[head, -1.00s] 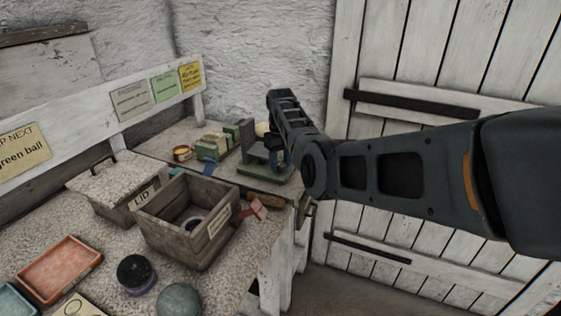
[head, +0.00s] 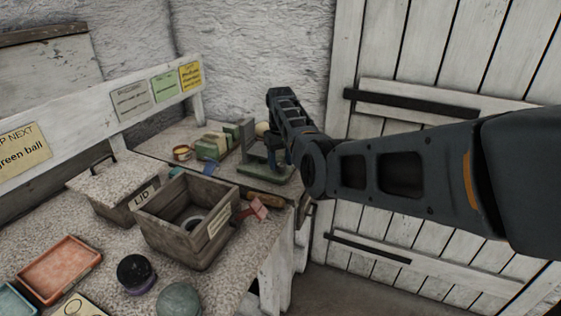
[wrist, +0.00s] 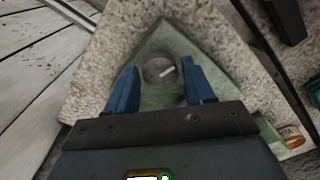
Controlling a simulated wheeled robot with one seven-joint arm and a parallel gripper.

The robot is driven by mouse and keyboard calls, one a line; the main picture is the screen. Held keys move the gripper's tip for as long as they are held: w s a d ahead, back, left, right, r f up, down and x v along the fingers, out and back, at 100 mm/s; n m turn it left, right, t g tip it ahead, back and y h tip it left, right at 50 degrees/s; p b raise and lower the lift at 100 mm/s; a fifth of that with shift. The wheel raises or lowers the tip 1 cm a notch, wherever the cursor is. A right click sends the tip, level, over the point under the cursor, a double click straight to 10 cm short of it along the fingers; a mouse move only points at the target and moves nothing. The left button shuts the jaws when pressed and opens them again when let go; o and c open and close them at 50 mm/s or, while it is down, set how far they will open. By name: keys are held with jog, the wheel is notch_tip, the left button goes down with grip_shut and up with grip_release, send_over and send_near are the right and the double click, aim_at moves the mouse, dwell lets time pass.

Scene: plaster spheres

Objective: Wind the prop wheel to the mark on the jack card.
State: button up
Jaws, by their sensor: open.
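In the wrist view a grey round knob (wrist: 158,70) with a pale bar mark sits on a green plate with a pointed end (wrist: 165,38); I take the knob for the prop wheel. My gripper (wrist: 160,65) is open, with one blue finger on each side of the knob. I cannot tell whether the fingers touch it. In the head view my blue fingers (head: 279,155) are beside a green-based stand (head: 266,174) at the bench's far right corner, partly hidden by my arm. Grey, green and yellow cards (head: 190,75) hang on the back rail; which is the jack card is unreadable.
An open wooden box (head: 175,235) and a lidded box (head: 115,190) stand mid-bench. A white plank door (head: 420,210) stands to the right.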

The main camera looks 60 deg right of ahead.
aim_at(280, 162)
notch_tip(280, 162, up, 7)
jog(key=shift+r+b, duration=0.2)
jog(key=shift+b, duration=0.15)
